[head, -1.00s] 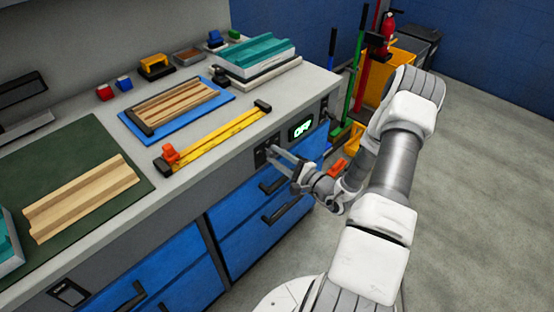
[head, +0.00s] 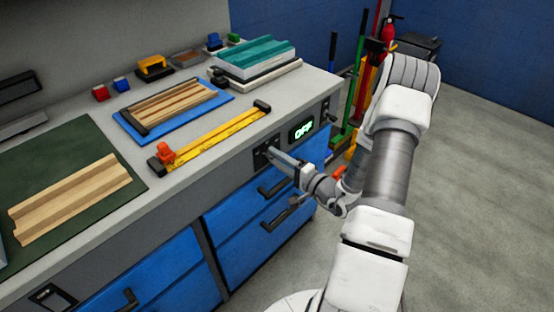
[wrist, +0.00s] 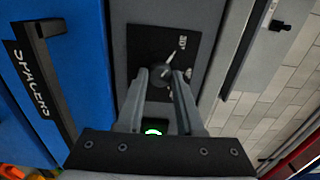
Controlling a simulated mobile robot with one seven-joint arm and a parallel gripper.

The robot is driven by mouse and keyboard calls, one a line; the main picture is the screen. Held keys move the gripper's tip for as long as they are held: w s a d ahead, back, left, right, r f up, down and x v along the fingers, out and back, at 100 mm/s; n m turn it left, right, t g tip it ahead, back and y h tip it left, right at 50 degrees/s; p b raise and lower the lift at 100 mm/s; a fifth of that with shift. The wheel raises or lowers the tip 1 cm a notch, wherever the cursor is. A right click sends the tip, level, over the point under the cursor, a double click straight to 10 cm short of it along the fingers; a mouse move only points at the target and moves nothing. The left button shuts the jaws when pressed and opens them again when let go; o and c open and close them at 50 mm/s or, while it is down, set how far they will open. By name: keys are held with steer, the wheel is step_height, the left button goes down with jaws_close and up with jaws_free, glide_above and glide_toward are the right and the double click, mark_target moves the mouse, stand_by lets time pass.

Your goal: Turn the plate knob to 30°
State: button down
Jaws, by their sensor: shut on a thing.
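The plate knob (wrist: 164,70) is a small grey knob with a light pointer line on a black dial plate (wrist: 141,42) in the wrist view. The pointer slants up toward the right, roughly toward that mark. My gripper (wrist: 160,76) has one finger on each side of the knob and is shut on it. In the head view my gripper (head: 270,151) reaches the dark plate (head: 259,158) on the bench front, and the knob is hidden there.
Blue drawers with black handles (head: 280,216) are below my gripper. A yellow clamp (head: 215,138) lies on the bench top (head: 120,218) above. The floor at right is open.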

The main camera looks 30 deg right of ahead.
steer(key=c, duration=0.5)
jaws_free()
steer(key=shift+c, duration=0.2)
steer(key=shift+s, duration=0.15)
steer(key=p+v, duration=0.1)
steer(key=v, duration=1.6)
steer(key=shift+r, duration=0.1)
